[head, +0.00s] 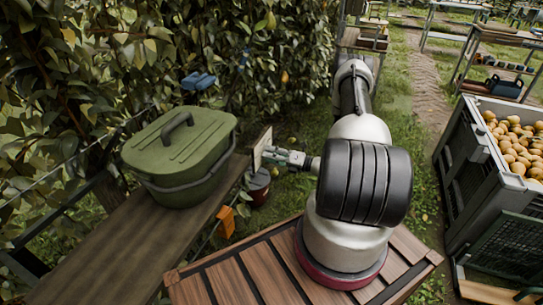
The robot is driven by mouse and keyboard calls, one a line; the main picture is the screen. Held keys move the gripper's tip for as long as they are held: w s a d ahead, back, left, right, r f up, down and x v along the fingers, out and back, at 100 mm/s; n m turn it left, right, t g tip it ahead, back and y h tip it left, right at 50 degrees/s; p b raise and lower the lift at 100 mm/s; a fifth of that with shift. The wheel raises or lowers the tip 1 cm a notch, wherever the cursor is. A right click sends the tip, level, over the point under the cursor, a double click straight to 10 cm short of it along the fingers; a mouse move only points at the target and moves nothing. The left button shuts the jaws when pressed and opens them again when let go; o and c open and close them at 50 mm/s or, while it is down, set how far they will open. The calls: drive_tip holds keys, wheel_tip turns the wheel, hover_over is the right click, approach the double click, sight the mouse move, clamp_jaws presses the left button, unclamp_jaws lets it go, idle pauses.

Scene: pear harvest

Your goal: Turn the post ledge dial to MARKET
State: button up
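My gripper (276,156) reaches left from behind the black joint of my arm. Its fingertips are small in the head view and lie at or very near a pale upright plate (261,147). I cannot tell whether they touch the plate or hold anything. No dial face, pointer or MARKET label is readable. The plate may carry the dial, but this view does not show it clearly.
A lidded green box (180,150) stands on a wooden plank (135,245) at left. An orange object (226,222) and a dark bucket (258,186) are below the gripper. A grey crate (468,150) holds several pears at right. Leafy branches fill the upper left.

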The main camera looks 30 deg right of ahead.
drive_tip(key=shift+o, duration=1.1)
drive_tip(key=v, duration=1.2)
